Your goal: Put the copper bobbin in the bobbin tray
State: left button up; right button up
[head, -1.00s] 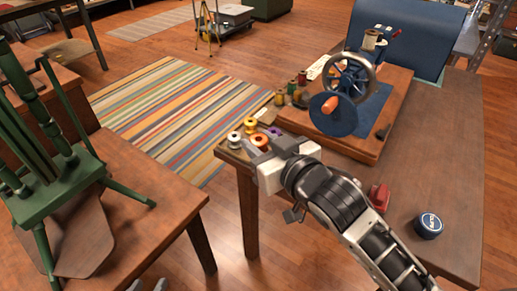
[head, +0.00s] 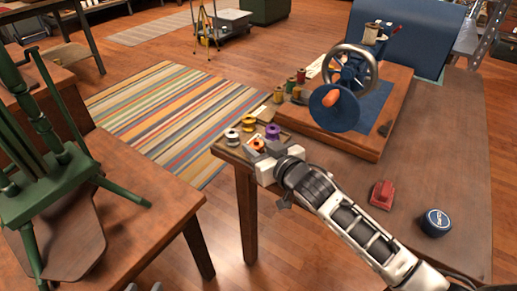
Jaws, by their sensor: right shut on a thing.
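The copper bobbin (head: 257,146) is an orange-brown spool at the near left corner of the right-hand table. My right gripper (head: 259,150) is shut on it, and the fingers partly hide it.
A hand-cranked machine with a blue wheel (head: 334,108) stands on a wooden base behind the gripper. Several thread spools (head: 291,85) stand beside it. A red block (head: 382,194) and a round blue tin (head: 435,222) lie on the table's right part. A green stand (head: 60,180) occupies the left table.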

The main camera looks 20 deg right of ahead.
jog(key=shift+f, duration=0.1)
jog(key=o, duration=1)
jog(key=shift+c, duration=0.2)
jog(key=p+v, duration=0.1)
jog(key=v, duration=1.1)
jog(key=shift+r, duration=0.2)
